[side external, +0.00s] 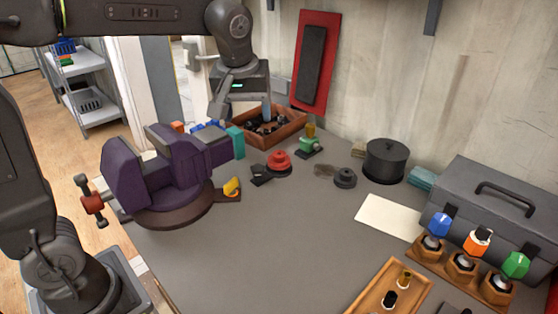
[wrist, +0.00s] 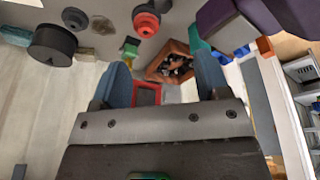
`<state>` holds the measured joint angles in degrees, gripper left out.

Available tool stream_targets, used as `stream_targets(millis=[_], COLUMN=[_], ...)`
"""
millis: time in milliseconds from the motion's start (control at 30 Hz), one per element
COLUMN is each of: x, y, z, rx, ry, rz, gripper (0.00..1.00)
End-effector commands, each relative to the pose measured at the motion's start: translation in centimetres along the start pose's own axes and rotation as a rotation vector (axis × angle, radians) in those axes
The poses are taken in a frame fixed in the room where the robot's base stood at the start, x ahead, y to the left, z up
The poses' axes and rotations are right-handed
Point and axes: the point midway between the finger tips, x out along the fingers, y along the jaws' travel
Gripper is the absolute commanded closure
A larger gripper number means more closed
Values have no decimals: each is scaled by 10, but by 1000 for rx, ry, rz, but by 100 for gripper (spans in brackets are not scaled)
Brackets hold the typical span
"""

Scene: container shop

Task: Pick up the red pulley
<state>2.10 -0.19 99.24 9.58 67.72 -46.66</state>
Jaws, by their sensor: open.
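The red pulley (side external: 278,160) sits on the grey workbench, right of the purple vise and in front of the wooden bin. It also shows in the wrist view (wrist: 146,20), near the top middle, beyond the fingertips. My gripper (side external: 243,110) is open, with nothing between its fingers. It hangs above the bench near the wooden bin, up and to the left of the pulley and apart from it. Both blue-grey fingers of my gripper (wrist: 160,75) show spread in the wrist view.
The purple vise (side external: 165,175) stands left of the pulley. A wooden bin (side external: 290,133) with dark parts is behind it. A green part (side external: 310,145), a dark grey pulley (side external: 345,177) and a black pot (side external: 385,160) lie to its right. The bench front is mostly clear.

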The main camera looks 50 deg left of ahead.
Motion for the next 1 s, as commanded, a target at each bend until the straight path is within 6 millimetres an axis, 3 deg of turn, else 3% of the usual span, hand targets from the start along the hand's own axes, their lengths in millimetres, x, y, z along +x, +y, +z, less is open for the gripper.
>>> stream_targets(millis=[100, 200, 400, 567, 800, 1000], x=[24, 41, 63, 78, 123, 147], y=[28, 46, 63, 62, 54, 51], z=[-30, -48, -64, -66, -64, -64], rx=[-156, -272, -404, -425, -424, -423], ry=[-12, -9, 3, 5, 3, 4], rz=[-70, -115, -166, -175, -174, -171], gripper=[31, 31, 31, 31, 31, 31])
